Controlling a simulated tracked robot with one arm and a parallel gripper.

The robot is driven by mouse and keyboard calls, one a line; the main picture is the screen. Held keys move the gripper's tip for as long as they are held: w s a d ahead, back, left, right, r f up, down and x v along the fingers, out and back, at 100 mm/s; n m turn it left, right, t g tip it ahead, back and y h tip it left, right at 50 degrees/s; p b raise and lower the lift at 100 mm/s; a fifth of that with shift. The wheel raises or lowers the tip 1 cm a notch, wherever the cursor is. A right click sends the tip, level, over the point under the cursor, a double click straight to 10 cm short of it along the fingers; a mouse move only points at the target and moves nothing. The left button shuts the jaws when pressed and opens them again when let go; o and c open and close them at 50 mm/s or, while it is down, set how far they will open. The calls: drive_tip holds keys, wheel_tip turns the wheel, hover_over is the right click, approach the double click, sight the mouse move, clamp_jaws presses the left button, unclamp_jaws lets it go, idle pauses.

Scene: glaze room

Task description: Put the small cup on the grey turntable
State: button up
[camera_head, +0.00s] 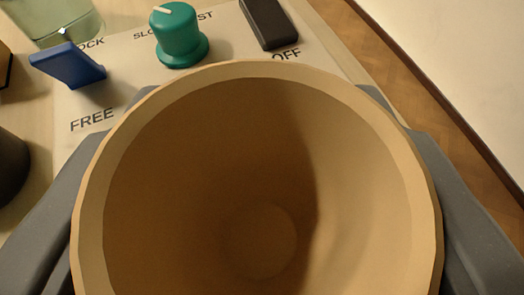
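A tan cup (210,160) fills the middle of the view, seen from above into its empty inside. My gripper (258,190) has a grey finger on each side of the cup, and both fingers meet its outer wall, so it appears shut on the cup. The fingertips show just past the far rim. The cup covers what lies directly beneath it. I cannot see the grey turntable for certain.
Beyond the cup is a pale control panel (120,50) with a blue lever (70,64), a green knob (178,34) and a black switch (268,22). A greenish glass container (55,20) stands top left. A dark object (10,168) is at the left edge. The table edge runs along the right.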

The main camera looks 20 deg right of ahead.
drive_tip(key=o, duration=1.1)
drive_tip(key=shift+c, duration=0.2)
drive_tip(key=shift+s+a+r, duration=0.1)
drive_tip(key=shift+s+r, duration=0.2)
drive_tip(key=shift+s, duration=0.1)
drive_tip(key=p+v, duration=0.1)
drive_tip(key=v, duration=1)
drive_tip(key=shift+p, duration=0.4)
drive_tip(key=shift+s, duration=0.1)
